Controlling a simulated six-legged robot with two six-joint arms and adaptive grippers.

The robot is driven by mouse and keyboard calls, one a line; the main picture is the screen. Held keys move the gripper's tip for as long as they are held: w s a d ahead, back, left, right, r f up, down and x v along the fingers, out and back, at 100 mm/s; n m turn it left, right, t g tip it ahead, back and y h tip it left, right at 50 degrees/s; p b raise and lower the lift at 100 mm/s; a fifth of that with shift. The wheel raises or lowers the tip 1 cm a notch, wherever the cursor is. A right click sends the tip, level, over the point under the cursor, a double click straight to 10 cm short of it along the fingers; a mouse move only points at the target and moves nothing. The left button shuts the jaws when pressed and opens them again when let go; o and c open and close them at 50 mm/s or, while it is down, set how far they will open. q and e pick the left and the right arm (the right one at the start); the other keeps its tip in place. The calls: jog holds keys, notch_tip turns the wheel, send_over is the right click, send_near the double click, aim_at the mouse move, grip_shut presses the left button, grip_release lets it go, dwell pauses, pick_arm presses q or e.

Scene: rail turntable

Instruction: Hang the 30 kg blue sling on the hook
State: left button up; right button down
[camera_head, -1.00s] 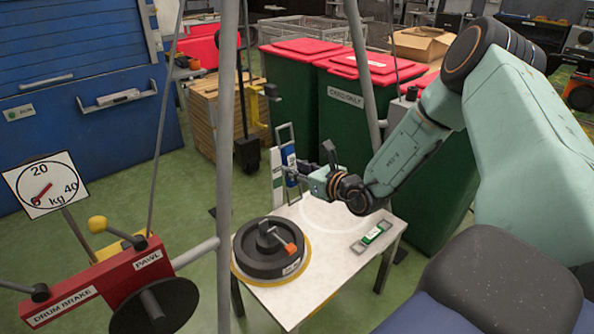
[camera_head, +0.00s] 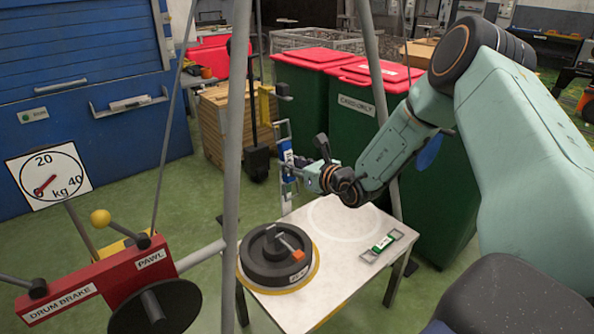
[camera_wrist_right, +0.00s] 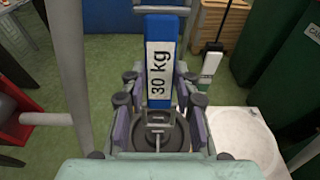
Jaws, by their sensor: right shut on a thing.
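The blue sling (camera_head: 286,152) is held upright by my right gripper (camera_head: 292,174), above the back left of the small white table. Its white "30 kg" label (camera_wrist_right: 160,72) faces the right wrist camera, between the shut fingers (camera_wrist_right: 157,105). A pale metal end shows at the sling's top in the head view. I cannot make out the hook for certain; a dark upright pole (camera_head: 258,95) with a yellow part (camera_head: 265,106) stands behind and left of the sling. My left gripper is out of view.
The white table (camera_head: 335,278) carries a dark round weight (camera_head: 276,257) with an orange-tipped lever and a green-labelled sling (camera_head: 382,244). Grey frame legs (camera_head: 233,130) rise in front. A red drum-brake unit (camera_head: 95,285) and dial (camera_head: 48,177) stand left; green bins (camera_head: 345,115) behind.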

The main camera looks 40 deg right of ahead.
jog(key=shift+r+b+x, duration=0.15)
jog(key=shift+b+x, duration=0.5)
jog(key=shift+x, duration=0.3)
jog(key=shift+r+b+x, duration=0.15)
jog(key=shift+b+x, duration=0.5)
jog(key=shift+x, duration=0.35)
jog(key=shift+w+a+f+b, duration=0.1)
jog(key=shift+w+f+b, duration=0.5)
jog(key=shift+b, duration=0.65)
jog(key=shift+r, duration=0.1)
jog(key=c, duration=0.9)
grip_release()
jog(key=shift+c, duration=0.2)
jog(key=shift+s, duration=0.1)
